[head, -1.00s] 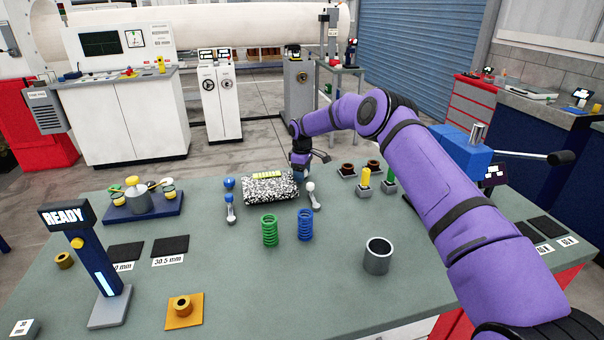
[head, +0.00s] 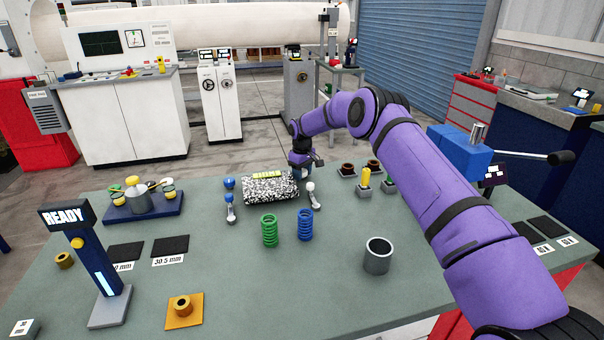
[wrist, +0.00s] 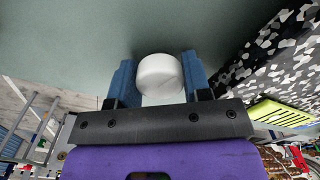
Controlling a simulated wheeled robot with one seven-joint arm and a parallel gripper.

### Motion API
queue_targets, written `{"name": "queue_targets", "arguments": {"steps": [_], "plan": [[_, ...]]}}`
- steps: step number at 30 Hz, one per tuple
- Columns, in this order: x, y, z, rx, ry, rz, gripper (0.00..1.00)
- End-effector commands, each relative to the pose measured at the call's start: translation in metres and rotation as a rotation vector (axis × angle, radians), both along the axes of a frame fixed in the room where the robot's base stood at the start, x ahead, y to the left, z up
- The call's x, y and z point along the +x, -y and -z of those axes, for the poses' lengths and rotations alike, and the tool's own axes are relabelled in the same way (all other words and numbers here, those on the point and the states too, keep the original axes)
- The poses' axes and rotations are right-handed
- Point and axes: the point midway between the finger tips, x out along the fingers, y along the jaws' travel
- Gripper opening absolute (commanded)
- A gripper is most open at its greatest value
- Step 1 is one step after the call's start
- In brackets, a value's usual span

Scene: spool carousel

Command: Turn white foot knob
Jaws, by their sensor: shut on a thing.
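In the wrist view a round white foot knob (wrist: 160,74) sits between the two blue fingers of my gripper (wrist: 158,84), which is shut on it. In the head view my gripper (head: 303,172) points down at the right end of the black-and-white speckled block (head: 270,190). A white rounded knob (head: 310,186) shows just in front of the gripper there; I cannot tell if it is the held one. The speckled block also shows on the right of the wrist view (wrist: 270,65), with a yellow-green strip (head: 268,175) on top.
A blue knob (head: 229,183) stands left of the block. A green spring (head: 269,231) and a blue spring (head: 305,224) stand in front. Small posts (head: 365,180) stand close to the right. A grey cup (head: 377,256) is near the front, with bare table around it.

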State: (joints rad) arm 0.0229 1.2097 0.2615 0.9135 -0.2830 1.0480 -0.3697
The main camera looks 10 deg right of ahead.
Motion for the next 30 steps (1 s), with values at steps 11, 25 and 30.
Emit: {"name": "queue_targets", "arguments": {"steps": [11,25,30], "plan": [[0.0006,0.0,-0.0007,-0.001,0.002,0.301,0.21],[0.0006,0.0002,-0.0006,0.0,0.002,0.468,0.21],[0.0006,0.0003,-0.0006,0.0,0.002,0.478,0.21]]}}
